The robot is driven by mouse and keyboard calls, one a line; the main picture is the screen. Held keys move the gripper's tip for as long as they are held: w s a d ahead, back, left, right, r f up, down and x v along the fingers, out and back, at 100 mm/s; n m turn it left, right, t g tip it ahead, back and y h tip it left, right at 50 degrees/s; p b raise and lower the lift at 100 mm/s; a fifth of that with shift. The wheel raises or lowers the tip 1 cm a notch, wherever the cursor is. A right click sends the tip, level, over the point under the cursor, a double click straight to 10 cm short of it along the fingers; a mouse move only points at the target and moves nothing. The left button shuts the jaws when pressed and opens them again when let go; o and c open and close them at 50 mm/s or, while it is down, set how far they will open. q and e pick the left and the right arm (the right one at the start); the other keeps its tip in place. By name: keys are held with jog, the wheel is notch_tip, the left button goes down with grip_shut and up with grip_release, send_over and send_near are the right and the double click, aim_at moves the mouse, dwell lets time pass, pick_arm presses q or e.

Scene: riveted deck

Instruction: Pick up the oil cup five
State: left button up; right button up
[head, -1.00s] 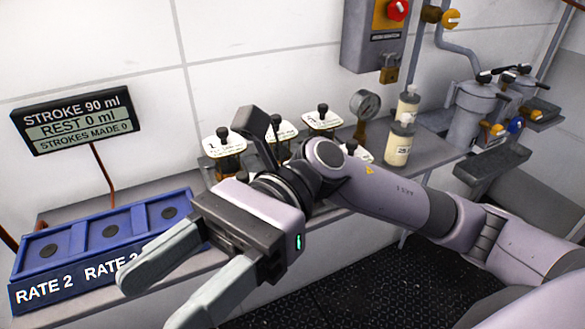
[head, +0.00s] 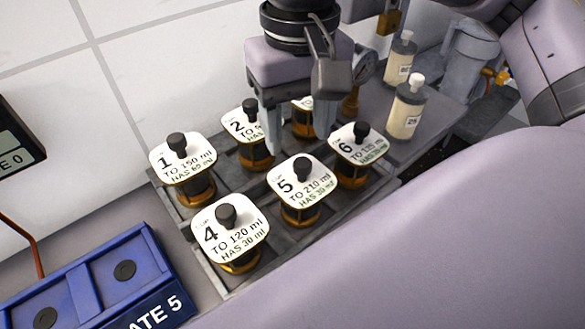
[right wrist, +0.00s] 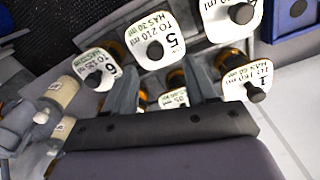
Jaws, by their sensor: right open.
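Oil cup five (head: 301,206) stands upright in the front row of a grey rack, between cups four and six. Its white card reads "5, TO 210 ml, HAS 30 ml" and has a black knob on top. It also shows in the right wrist view (right wrist: 157,42). My right gripper (head: 298,142) is open and points down above the rack, behind cup five's knob in the head view. In the right wrist view its two fingers (right wrist: 162,66) reach toward the cups with nothing held between them. My left gripper is not in view.
Cup four (head: 229,232), cup six (head: 357,152), cup one (head: 183,160) and cup two (head: 246,126) stand close around. Another back-row cup is partly hidden by my gripper. Cream bottles (head: 407,112) stand at right. A blue tray (head: 165,262) lies at lower left.

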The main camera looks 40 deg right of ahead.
aim_at(303, 162)
jog(key=shift+s+d+f, duration=0.1)
jog(key=shift+s+f, duration=0.1)
jog(key=shift+f, duration=0.65)
jog(key=shift+d+f+p, duration=0.15)
jog(key=shift+f, duration=1.1)
jog(key=shift+d+f+p, duration=0.1)
jog(key=shift+f+p, duration=0.05)
jog(key=shift+f, duration=1.05)
grip_shut()
